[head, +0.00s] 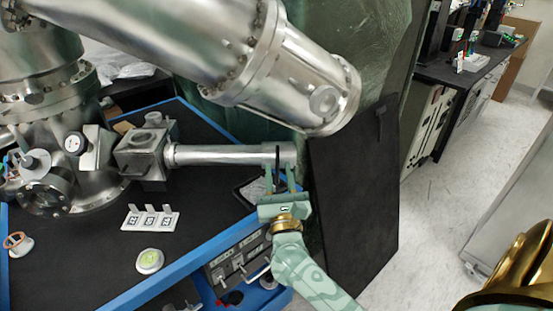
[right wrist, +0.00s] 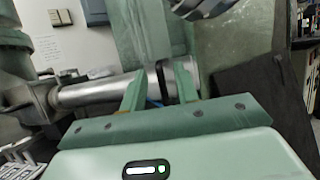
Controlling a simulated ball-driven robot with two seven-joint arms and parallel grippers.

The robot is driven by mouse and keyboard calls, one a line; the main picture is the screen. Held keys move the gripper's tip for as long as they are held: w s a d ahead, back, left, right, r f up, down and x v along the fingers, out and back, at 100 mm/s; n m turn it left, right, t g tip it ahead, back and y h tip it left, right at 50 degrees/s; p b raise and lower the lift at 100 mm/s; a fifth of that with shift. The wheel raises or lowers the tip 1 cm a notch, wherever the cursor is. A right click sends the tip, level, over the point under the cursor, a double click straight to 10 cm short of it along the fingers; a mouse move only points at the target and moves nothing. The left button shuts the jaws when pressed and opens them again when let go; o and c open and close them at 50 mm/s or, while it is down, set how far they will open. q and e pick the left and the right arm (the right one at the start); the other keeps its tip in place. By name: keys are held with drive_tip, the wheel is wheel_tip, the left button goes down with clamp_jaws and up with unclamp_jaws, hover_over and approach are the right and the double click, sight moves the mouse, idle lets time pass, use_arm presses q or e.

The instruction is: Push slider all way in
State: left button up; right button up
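The slider is a long silver tube (head: 220,155) that runs right from a square metal block on the chamber. It has a dark ring near its right end. My right gripper (head: 279,172) is at this ring, its fingers pointing up toward the tube. In the right wrist view the tube (right wrist: 95,92) passes behind the fingers. The right gripper (right wrist: 160,85) is open there, with one finger on each side of the dark ring and a gap between them. I cannot tell whether a finger touches the ring or tube. My left gripper is not in view.
The square metal block (head: 145,158) joins the tube to the steel chamber (head: 45,100). A large steel cylinder (head: 280,65) hangs above the tube. A dark panel (head: 355,200) stands right of its end. A blue-edged table (head: 215,240) holds a white labelled piece (head: 150,219).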

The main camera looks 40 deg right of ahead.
drive_tip(key=x, duration=0.4)
drive_tip(key=shift+w, duration=0.15)
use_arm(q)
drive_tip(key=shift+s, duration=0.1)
